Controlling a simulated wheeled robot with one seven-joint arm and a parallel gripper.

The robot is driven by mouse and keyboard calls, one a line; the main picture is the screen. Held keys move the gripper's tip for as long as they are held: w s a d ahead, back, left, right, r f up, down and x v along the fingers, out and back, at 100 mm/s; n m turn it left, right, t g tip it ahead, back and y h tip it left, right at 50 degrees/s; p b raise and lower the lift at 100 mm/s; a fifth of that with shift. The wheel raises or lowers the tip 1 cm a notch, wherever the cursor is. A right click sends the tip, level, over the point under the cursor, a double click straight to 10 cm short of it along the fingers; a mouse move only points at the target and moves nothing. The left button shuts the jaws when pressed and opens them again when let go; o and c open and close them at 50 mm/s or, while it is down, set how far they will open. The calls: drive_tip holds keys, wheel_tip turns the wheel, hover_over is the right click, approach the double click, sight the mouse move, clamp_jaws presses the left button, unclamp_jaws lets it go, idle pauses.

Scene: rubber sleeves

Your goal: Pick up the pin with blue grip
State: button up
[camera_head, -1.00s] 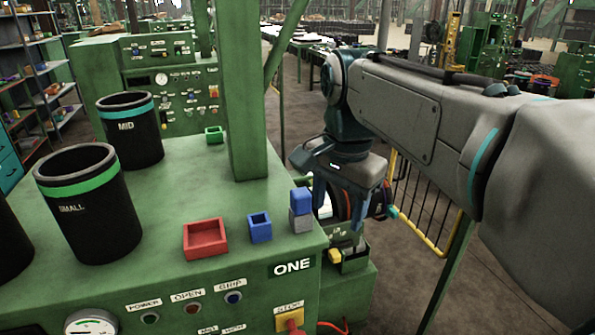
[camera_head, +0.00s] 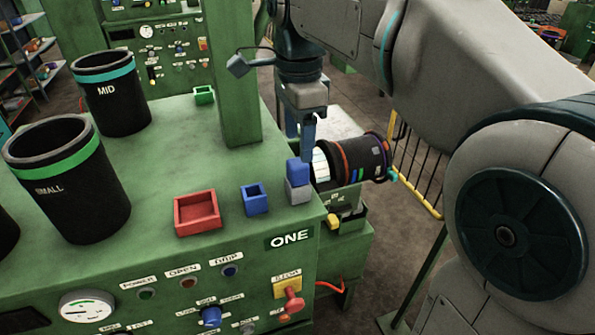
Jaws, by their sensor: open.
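The pin with blue grip (camera_head: 299,172) stands upright at the right edge of the green machine top (camera_head: 160,215). Its blue block sits on a grey block (camera_head: 298,191); any shaft below is hidden. My gripper (camera_head: 301,143) points down just above and behind the blue grip, with its fingers apart. One fingertip appears right at the top of the grip; I cannot tell whether it touches. Nothing shows between the fingers.
A blue square holder (camera_head: 255,201) and a red tray (camera_head: 197,214) stand to the left of the pin. Black bins marked MID (camera_head: 112,100) and SMALL (camera_head: 70,185) are further left. A green post (camera_head: 232,80) rises behind. A dark cylinder (camera_head: 355,160) lies beyond the right edge.

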sight(297, 161)
drive_tip(key=shift+s+f+p, duration=0.15)
drive_tip(key=shift+f+p, duration=0.35)
drive_tip(key=shift+f, duration=2.55)
drive_tip(key=shift+a, duration=0.1)
drive_tip(key=c, duration=1.1)
